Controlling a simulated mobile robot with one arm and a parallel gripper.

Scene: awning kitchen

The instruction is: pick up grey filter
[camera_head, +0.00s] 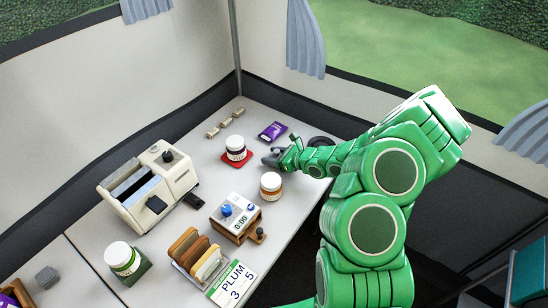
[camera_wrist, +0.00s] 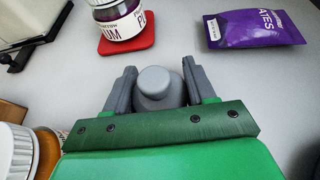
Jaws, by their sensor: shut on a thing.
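The grey filter (camera_wrist: 155,84) sits between the two fingers of my gripper (camera_wrist: 157,88) in the wrist view. It has a rounded, paler top, and its lower part is partly hidden by the gripper's green front. The grey fingers are shut on it, one on each side. In the head view my gripper (camera_head: 274,157) is low over the counter's right part, just right of the red mat, with the filter hard to make out there.
A plum jar (camera_wrist: 120,20) stands on a red mat (camera_wrist: 127,45), close ahead. A purple packet (camera_wrist: 255,28) lies ahead right. An orange-labelled jar (camera_head: 271,185), a timer box (camera_head: 236,218) and a toaster (camera_head: 148,187) stand nearby. The counter's edge runs under my arm.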

